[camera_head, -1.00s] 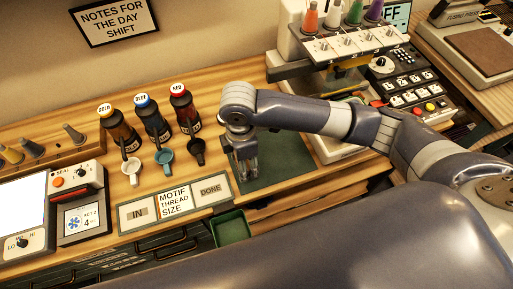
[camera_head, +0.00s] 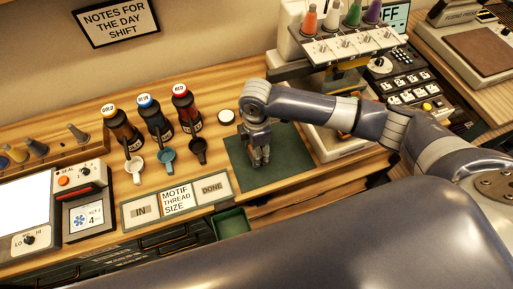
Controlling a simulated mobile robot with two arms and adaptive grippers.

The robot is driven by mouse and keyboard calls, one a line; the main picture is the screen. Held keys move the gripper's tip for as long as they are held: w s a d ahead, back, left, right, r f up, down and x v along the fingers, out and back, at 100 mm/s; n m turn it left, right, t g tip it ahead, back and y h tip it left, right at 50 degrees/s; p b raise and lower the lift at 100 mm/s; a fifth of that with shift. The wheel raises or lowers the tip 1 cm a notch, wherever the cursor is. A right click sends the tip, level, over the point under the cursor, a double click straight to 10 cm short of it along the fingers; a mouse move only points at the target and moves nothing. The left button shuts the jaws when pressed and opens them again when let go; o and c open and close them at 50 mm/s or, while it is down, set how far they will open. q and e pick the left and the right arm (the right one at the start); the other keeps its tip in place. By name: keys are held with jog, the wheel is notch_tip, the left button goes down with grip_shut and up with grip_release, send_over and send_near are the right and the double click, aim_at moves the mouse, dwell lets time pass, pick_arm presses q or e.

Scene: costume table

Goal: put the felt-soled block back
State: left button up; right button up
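My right gripper (camera_head: 261,163) points down over the dark green mat (camera_head: 288,147), near its left part. Its two fingers look close together. At this size I cannot tell whether they are shut or hold something. I cannot make out a felt-soled block; it may be hidden by the gripper or arm. A small round thing with a white top (camera_head: 226,116) stands on the wooden table behind the mat, just left of my arm. My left gripper is not in view.
A sign panel (camera_head: 177,201) and a green bin (camera_head: 232,224) lie near the front edge. An embroidery machine (camera_head: 345,45) stands behind right.

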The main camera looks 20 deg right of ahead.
jog(key=shift+f, duration=0.15)
jog(key=o, duration=1)
jog(key=shift+o, duration=0.2)
notch_tip(320, 180, up, 12)
jog(key=b, duration=0.1)
jog(key=shift+r+b, duration=0.2)
jog(key=shift+b, duration=0.1)
